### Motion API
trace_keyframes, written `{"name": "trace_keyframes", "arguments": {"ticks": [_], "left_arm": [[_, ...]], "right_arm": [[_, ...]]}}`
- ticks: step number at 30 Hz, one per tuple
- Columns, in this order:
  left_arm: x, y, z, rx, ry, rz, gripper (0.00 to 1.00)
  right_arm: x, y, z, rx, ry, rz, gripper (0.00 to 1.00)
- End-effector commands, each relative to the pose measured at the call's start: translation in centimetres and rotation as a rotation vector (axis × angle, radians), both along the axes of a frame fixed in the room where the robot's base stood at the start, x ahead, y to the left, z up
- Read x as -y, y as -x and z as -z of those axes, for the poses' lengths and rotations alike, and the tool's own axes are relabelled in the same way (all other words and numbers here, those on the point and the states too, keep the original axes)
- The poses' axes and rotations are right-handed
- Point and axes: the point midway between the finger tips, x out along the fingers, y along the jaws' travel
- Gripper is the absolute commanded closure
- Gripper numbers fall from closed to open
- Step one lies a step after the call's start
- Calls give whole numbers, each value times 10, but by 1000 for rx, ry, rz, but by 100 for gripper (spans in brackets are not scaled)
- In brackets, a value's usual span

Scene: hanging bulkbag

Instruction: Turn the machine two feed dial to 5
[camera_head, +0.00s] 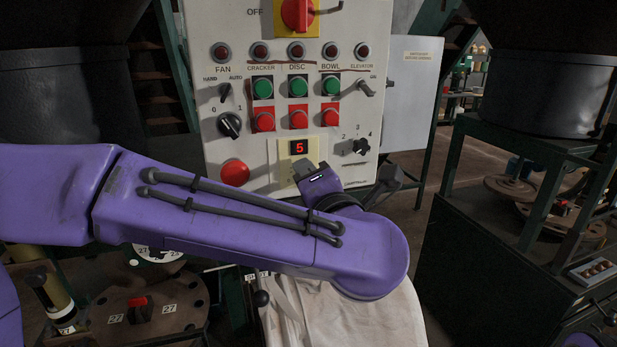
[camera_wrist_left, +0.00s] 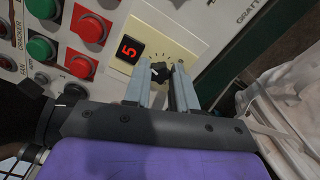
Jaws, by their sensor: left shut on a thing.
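The feed dial, a small black knob (camera_wrist_left: 160,72), sits on the cream plate beside the red digit display (camera_wrist_left: 129,50) in the left wrist view. The display reads 5, and it shows in the head view (camera_head: 299,147) too. My left gripper (camera_wrist_left: 162,78) is shut on the knob, one grey finger on each side of it. In the head view my purple left arm crosses in front of the lower panel. Its wrist (camera_head: 322,183) covers the knob and the fingertips there. My right gripper is in neither view.
The control panel (camera_head: 205,60) carries a red emergency button (camera_head: 235,173), green and red push buttons, and a black selector (camera_head: 361,147) right of the display. A pale bag (camera_head: 345,318) hangs below my arm. Dark machines stand on both sides.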

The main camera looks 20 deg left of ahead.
Motion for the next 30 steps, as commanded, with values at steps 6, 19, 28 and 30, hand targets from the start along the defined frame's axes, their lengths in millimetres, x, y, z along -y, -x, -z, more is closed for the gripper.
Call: {"name": "trace_keyframes", "arguments": {"ticks": [6,19,28,30], "left_arm": [[0,0,0,0,0,0,51],[10,13,2,3,-1,2,48],[48,70,3,4,-1,2,48],[54,79,2,3,0,1,48]], "right_arm": [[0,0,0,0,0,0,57],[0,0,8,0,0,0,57],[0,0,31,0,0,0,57],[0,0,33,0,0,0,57]]}}
